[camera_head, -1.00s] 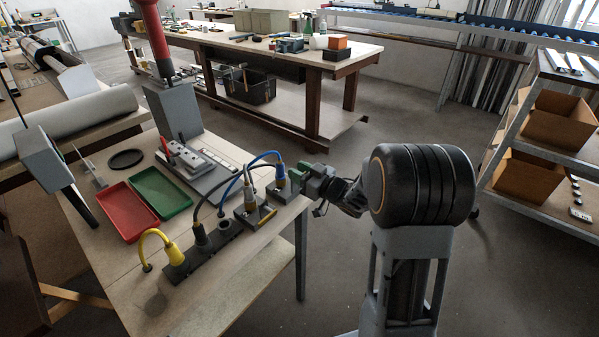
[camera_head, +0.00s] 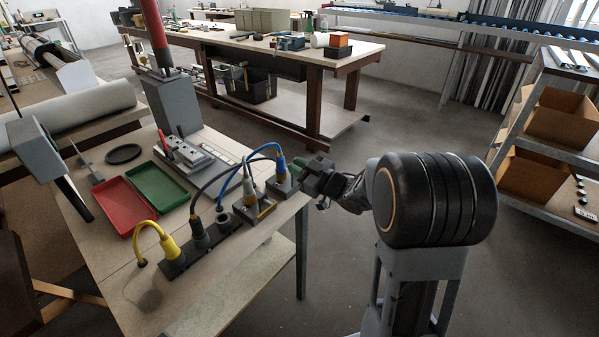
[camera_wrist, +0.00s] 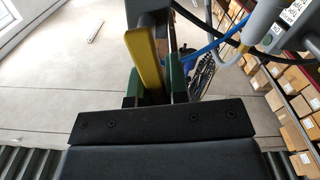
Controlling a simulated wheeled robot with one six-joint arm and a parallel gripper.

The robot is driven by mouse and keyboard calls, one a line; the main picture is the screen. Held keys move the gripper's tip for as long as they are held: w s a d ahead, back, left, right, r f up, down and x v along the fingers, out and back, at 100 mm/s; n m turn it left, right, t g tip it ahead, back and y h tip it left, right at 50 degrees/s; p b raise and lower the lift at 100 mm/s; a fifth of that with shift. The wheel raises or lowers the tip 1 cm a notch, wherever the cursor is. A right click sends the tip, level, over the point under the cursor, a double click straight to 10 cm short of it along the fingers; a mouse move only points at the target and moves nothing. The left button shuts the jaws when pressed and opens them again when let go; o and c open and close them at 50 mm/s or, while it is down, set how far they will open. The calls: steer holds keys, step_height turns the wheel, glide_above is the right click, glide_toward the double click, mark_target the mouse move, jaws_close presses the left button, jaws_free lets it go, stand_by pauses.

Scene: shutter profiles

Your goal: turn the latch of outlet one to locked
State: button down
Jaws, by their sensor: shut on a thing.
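In the wrist view, my gripper (camera_wrist: 154,84) has its green fingers closed around a yellow latch lever (camera_wrist: 143,55), which stands up between them. In the head view, my gripper (camera_head: 308,168) is at the table's right end, against the outlet box (camera_head: 279,187) with the blue plug (camera_head: 281,172). That outlet's latch is hidden behind the gripper and plug there. No outlet number is readable.
A dark socket strip (camera_head: 208,238) with a yellow plug (camera_head: 171,248) and a black plug (camera_head: 198,230) lies at the front. Red (camera_head: 112,204) and green (camera_head: 158,187) trays lie behind it. Cables arch close to the gripper. Open floor (camera_head: 420,115) lies to the right.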

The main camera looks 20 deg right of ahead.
steer(key=n+b, duration=0.2)
steer(key=b, duration=0.1)
steer(key=s+a+f+n+b, duration=0.1)
steer(key=n+b, duration=0.2)
steer(key=a+f+n+b, duration=0.1)
steer(key=n+b, duration=0.1)
steer(key=b, duration=0.1)
steer(key=shift+s+f, duration=0.15)
steer(key=shift+s, duration=0.15)
steer(key=n+b, duration=0.2)
steer(key=f+n+b, duration=0.1)
steer(key=b, duration=0.1)
steer(key=n+b, duration=0.2)
steer(key=shift+s+a+f+n+b, duration=0.25)
steer(key=shift+a+f+n+b, duration=0.05)
steer(key=shift+a+f+b, duration=0.1)
steer(key=n+b, duration=0.2)
steer(key=b, duration=0.1)
steer(key=shift+f+n, duration=0.3)
steer(key=c, duration=1.1)
jaws_free()
